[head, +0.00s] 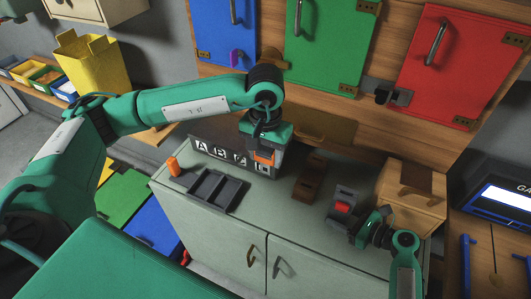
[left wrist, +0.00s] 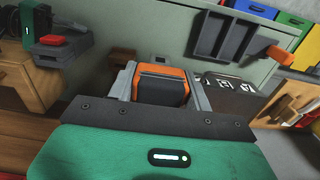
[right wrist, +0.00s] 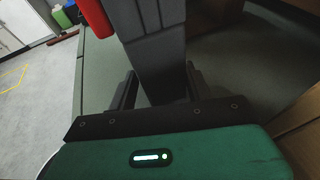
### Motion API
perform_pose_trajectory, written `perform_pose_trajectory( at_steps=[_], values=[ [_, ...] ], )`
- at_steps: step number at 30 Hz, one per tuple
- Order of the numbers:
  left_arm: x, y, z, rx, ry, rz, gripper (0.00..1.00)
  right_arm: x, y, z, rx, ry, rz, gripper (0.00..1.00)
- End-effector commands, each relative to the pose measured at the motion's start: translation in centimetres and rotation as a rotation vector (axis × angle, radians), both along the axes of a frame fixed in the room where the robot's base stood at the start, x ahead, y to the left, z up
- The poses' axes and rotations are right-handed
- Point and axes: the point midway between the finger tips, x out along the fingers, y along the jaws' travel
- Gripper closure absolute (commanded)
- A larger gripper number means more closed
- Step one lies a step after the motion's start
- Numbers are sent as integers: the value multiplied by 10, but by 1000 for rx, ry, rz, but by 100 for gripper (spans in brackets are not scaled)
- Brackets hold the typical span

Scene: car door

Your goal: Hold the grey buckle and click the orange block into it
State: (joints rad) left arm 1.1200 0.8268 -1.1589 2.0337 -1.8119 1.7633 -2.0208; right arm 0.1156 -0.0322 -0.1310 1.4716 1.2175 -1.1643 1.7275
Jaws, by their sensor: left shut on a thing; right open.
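The grey buckle (head: 345,193) stands on the cabinet top, with a red part (head: 342,208) on its near side. It also shows at the upper left of the left wrist view (left wrist: 62,51). My right gripper (head: 358,230) is open beside the buckle's near side. In the right wrist view the grey buckle body (right wrist: 155,50) stands between the open fingers; contact is not clear. My left gripper (head: 263,163) is shut on the orange block (left wrist: 163,75), which has a dark middle. It holds the block left of the buckle, in front of the lettered box.
A dark compartment tray (head: 215,190) and a small orange piece (head: 173,166) lie left. A brown block (head: 309,180) stands between my left gripper and the buckle. A wooden box (head: 415,200) stands right of the buckle. The lettered box (head: 215,150) is at the back.

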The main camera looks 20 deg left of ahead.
Motion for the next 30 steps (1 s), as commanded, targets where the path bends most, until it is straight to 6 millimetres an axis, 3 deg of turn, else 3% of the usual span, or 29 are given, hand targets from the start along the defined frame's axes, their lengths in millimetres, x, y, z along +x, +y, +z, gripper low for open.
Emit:
perform_pose_trajectory(
  at_steps=[7, 12, 20, 26, 30],
  values=[
    [0, 0, 0, 0, 0, 0, 72, 0, 1, 0, 0, -1, 0, 49],
    [0, 0, 0, 0, 0, 0, 72, 0, 1, 0, 0, 0, 0, 77],
    [4, -7, 1, -4, 0, -9, 72, 0, 0, 0, 0, -1, 0, 76],
    [22, -49, 8, -19, 3, -69, 72, 0, 1, 0, 0, 0, 0, 76],
    [36, -94, 16, -25, 5, -133, 72, 0, 0, 0, 0, 0, 0, 76]
  ],
)
